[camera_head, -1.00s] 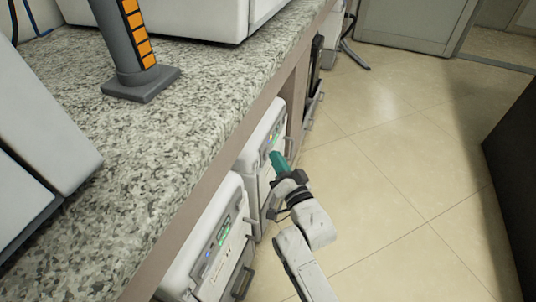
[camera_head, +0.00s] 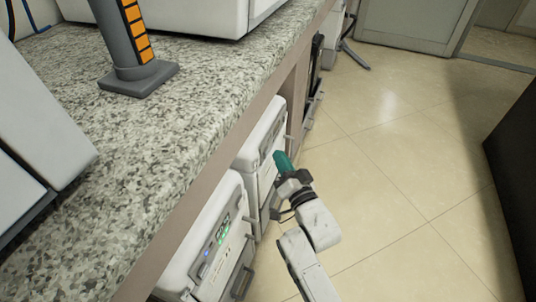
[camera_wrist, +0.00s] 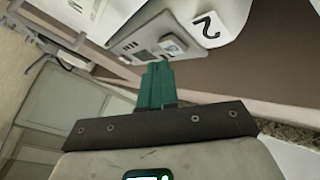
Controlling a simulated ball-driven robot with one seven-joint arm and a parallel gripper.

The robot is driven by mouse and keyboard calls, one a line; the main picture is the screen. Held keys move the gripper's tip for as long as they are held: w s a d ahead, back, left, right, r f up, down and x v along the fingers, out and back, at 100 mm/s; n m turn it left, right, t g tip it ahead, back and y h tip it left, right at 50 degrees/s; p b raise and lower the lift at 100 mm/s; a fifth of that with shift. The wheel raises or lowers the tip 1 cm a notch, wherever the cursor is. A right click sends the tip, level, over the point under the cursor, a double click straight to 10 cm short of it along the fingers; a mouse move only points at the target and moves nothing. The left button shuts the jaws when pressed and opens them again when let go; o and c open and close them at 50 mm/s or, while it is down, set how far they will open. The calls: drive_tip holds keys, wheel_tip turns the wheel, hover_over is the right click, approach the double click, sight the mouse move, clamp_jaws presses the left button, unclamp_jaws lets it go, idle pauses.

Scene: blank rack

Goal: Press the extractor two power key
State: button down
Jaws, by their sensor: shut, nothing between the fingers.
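Two white extractor units stand under the counter in the head view, a nearer one (camera_head: 198,228) and a farther one (camera_head: 245,157). My gripper (camera_head: 279,157), with teal fingers shut and empty, is at the front of the farther unit. In the wrist view, my fingertips (camera_wrist: 158,66) are at a grey control panel (camera_wrist: 137,44) beside a white label marked 2 (camera_wrist: 207,24). A raised square key (camera_wrist: 172,46) with a round mark lies just above and right of the fingertips. I cannot tell whether the tips touch the panel.
The speckled counter (camera_head: 140,150) overhangs the units on the left. A grey stand with orange blocks (camera_head: 137,40) stands on it. The tiled floor (camera_head: 390,180) is open to the right, with a dark cabinet (camera_head: 515,165) at the far right.

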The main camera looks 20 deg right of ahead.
drive_tip(key=s+d+p, duration=0.2)
drive_tip(key=d+p, duration=0.1)
drive_tip(key=s+d+p, duration=0.1)
drive_tip(key=p, duration=0.1)
drive_tip(key=shift+s+d, duration=0.25)
drive_tip(key=shift+d, duration=0.15)
drive_tip(key=c, duration=1.8)
unclamp_jaws()
